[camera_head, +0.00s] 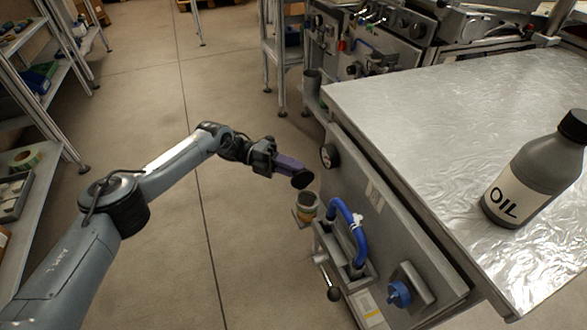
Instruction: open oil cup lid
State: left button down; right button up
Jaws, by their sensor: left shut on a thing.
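The oil cup (307,207) is a small cup with a pale rim and a brownish-yellow body, mounted on the near-left side of the machine. A dark round lid (302,180) sits just above it, and a gap shows between lid and cup. My left gripper (292,168), with purplish fingers, reaches in from the left and is shut on the lid. The exact contact at the fingertips is too small to make out. My right gripper is not in view.
A black knob (328,156) is on the machine's side. An oil bottle (540,170) stands on the foil-covered top (430,110). Open floor lies left of the machine.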

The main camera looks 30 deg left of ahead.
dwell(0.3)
pick_arm(q)
jog(key=c, duration=1.2)
grip_release()
jog(key=shift+o, duration=0.2)
jog(key=a+p, duration=0.1)
jog(key=a, duration=0.9)
jog(key=shift+s+a, duration=0.25)
jog(key=shift+a, duration=0.15)
jog(key=shift+r, duration=0.1)
